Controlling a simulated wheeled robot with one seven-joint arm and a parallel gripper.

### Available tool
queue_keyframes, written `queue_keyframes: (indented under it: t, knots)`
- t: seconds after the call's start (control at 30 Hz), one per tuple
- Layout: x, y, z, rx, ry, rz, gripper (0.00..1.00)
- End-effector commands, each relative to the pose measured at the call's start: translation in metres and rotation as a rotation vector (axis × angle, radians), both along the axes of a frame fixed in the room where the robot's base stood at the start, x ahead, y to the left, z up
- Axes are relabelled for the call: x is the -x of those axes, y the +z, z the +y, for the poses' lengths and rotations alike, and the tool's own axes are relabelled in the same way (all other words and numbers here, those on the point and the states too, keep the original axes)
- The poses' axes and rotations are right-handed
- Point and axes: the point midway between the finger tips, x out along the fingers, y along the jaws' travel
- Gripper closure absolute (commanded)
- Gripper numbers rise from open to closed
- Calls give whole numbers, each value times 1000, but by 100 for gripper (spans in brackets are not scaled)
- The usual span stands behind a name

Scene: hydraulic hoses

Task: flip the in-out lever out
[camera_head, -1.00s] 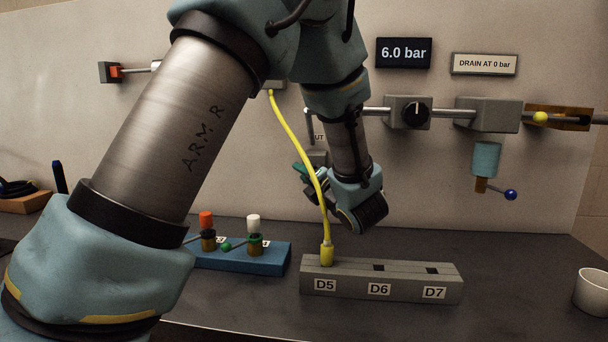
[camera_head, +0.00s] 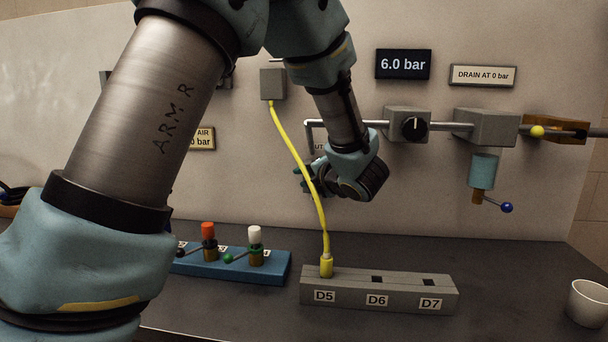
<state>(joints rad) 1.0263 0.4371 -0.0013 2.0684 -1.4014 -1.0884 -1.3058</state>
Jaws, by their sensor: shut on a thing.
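My gripper (camera_head: 303,178) is in front of the back panel, just below a partly hidden sign (camera_head: 319,148) on which "UT" can be read. Its teal fingers point left and are mostly hidden by my own wrist and the yellow hose. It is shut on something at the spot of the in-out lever. The lever itself is hidden, so its exact position cannot be told.
A yellow hose (camera_head: 296,147) hangs close before my gripper, from a grey box (camera_head: 272,83) to the grey block D5–D7 (camera_head: 400,300). A blue valve block (camera_head: 262,271) stands left. A pressure display (camera_head: 403,64) reads 6.0 bar. A cup (camera_head: 588,303) stands right.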

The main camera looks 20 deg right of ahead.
Motion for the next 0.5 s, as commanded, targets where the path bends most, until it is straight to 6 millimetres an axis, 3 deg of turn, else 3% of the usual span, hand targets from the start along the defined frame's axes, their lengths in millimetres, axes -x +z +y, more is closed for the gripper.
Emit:
queue_keyframes:
  t: [0.2,0.23,0.5]
  knots:
    - [-1,5,-2,7,-3,-10,100]
    - [-1,5,-2,7,-3,-10,65]
    - [-1,3,-2,5,-2,-8,38]
